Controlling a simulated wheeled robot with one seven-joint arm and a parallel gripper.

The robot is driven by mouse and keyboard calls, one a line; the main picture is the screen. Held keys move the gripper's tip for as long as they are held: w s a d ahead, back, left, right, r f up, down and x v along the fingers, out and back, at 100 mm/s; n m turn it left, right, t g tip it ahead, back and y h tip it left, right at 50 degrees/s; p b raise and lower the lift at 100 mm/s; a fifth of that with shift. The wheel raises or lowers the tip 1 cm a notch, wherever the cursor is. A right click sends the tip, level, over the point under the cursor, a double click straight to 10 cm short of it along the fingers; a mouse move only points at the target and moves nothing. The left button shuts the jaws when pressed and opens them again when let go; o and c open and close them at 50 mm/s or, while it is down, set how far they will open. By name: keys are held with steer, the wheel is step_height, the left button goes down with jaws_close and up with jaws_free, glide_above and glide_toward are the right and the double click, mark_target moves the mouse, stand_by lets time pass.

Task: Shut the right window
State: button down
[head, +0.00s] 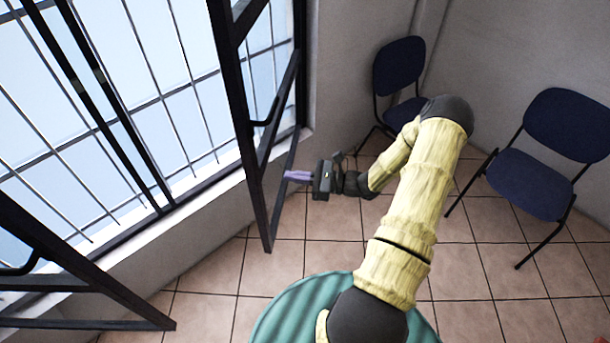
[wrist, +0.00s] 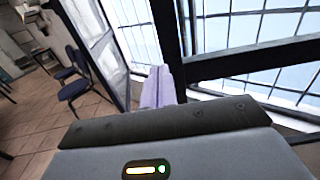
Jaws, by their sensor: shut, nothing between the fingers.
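The right window (head: 250,135) is a dark-framed sash that stands open, swung into the room from the barred wall opening. A dark handle shows on its frame (head: 270,108). My gripper (head: 290,177) is shut and empty, with its purple fingertips at the right side of the sash's lower part. Whether they touch the frame I cannot tell. In the wrist view, the shut fingers (wrist: 157,85) point at the dark sash frame (wrist: 169,40), which rises just beyond them.
The left window sash (head: 75,265) also stands open at the lower left. Two blue chairs stand at the right, one by the back wall (head: 398,70) and one nearer (head: 535,180). The tiled floor (head: 215,262) below the sashes is clear.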

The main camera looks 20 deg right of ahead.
mark_target(255, 172)
steer(key=shift+p+x, duration=1.65)
steer(key=shift+x, duration=2.5)
